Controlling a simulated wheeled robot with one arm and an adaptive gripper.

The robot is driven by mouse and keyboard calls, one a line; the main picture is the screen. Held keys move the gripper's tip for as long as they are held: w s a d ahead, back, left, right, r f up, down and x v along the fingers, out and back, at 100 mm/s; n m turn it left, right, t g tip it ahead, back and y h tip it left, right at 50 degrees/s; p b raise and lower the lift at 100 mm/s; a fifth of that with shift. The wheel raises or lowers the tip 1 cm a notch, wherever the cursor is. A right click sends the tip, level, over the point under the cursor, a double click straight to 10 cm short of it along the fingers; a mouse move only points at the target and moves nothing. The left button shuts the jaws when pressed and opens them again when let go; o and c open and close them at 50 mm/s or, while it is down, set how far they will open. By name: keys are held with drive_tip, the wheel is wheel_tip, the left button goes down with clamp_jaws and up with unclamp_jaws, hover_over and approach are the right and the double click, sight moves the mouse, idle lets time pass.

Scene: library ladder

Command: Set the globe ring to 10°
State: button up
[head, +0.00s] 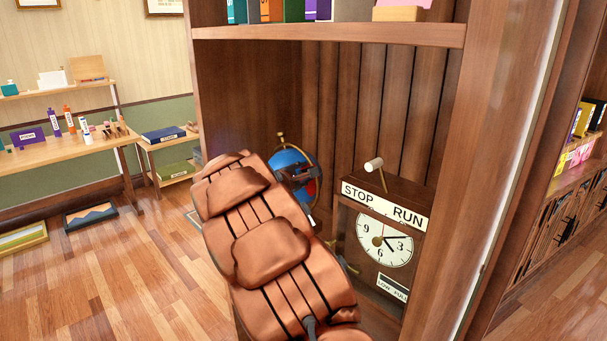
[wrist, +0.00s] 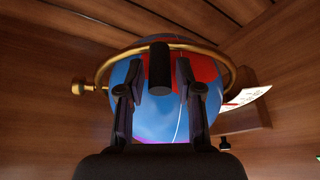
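The globe (head: 288,164) is blue and red and stands in a wooden bookcase compartment, partly hidden by my copper-coloured arm in the head view. In the wrist view the globe (wrist: 150,105) fills the middle, with a brass ring (wrist: 218,60) curving around its upper part. A brass knob (wrist: 80,87) sticks out at the ring's left. A dark cylinder (wrist: 159,65) stands in front of the globe, between the fingers. My gripper (wrist: 160,80) is open, one finger on each side of that cylinder; I cannot tell whether they touch it. No degree scale is readable.
A wooden clock (head: 383,235) marked STOP and RUN, with a lever on top, stands right of the globe. The compartment's right side panel (head: 487,170) and the shelf above (head: 330,33) bound the space. A pale paper (wrist: 248,98) lies right of the globe.

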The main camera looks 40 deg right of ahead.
clamp_jaws()
drive_tip(key=shift+f, duration=0.1)
idle(0.3)
drive_tip(key=b, duration=0.3)
drive_tip(key=f+m+b, duration=0.1)
drive_tip(key=b, duration=0.3)
drive_tip(key=shift+s+f, duration=0.25)
drive_tip(key=shift+s, duration=0.1)
drive_tip(key=shift+s+f+h+b, duration=0.1)
drive_tip(key=shift+f+h+b, duration=0.15)
drive_tip(key=shift+b, duration=1.3)
drive_tip(key=shift+s+r+m+t+b, duration=0.1)
drive_tip(key=shift+m+t+b, duration=0.25)
drive_tip(key=shift+b, duration=0.25)
drive_tip(key=shift+r, duration=0.1)
